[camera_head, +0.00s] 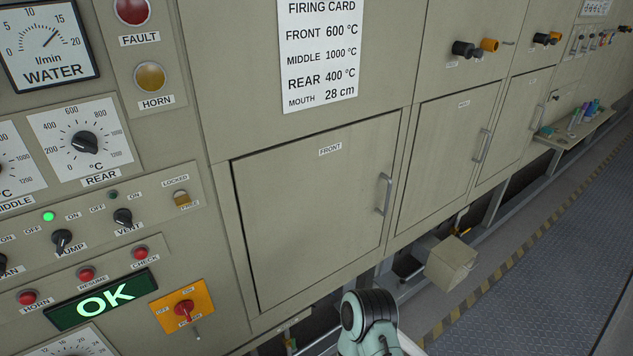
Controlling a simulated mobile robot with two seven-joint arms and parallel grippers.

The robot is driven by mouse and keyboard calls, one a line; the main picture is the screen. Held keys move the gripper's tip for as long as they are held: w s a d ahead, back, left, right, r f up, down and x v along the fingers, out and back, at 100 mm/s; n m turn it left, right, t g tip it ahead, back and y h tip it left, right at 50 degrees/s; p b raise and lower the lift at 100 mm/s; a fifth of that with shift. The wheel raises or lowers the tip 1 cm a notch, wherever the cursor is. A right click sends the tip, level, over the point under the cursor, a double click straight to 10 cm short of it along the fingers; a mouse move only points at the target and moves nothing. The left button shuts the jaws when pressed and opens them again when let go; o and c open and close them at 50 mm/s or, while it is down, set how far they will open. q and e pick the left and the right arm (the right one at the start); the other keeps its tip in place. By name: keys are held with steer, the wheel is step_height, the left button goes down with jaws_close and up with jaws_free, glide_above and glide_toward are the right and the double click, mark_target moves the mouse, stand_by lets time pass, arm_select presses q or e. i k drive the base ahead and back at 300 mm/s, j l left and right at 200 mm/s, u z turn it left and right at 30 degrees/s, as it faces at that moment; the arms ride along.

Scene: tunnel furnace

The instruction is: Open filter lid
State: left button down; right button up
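No part in view carries a readable filter label, so I cannot tell for sure which one is the filter lid. A beige box (452,263) juts out low below the cabinet doors, with a small yellow part (461,232) behind its top; whether it is the filter housing I cannot tell. A teal and black section of my own arm shows at the bottom centre, in front of the lower cabinet edge. No gripper fingers are in view.
The closed FRONT door (310,215) has a vertical handle (384,194). A control panel with a lit OK display (102,300) fills the left. A small shelf (575,130) holds several coloured items at far right. The walkway (540,260) is clear, edged by a striped line.

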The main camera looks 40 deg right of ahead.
mark_target(454, 252)
steer(key=z, duration=2.4)
steer(key=i+l+u, duration=0.15)
steer(key=i+l, duration=0.25)
steer(key=i, duration=0.3)
steer(key=i+l+u, duration=0.2)
steer(key=i+l, duration=0.25)
steer(key=i, duration=0.2)
steer(key=i+l+u, duration=0.1)
steer(key=i+l, duration=0.15)
steer(key=i, duration=0.2)
steer(key=i+l+u, duration=0.15)
steer(key=i+l, duration=0.15)
steer(key=i, duration=0.2)
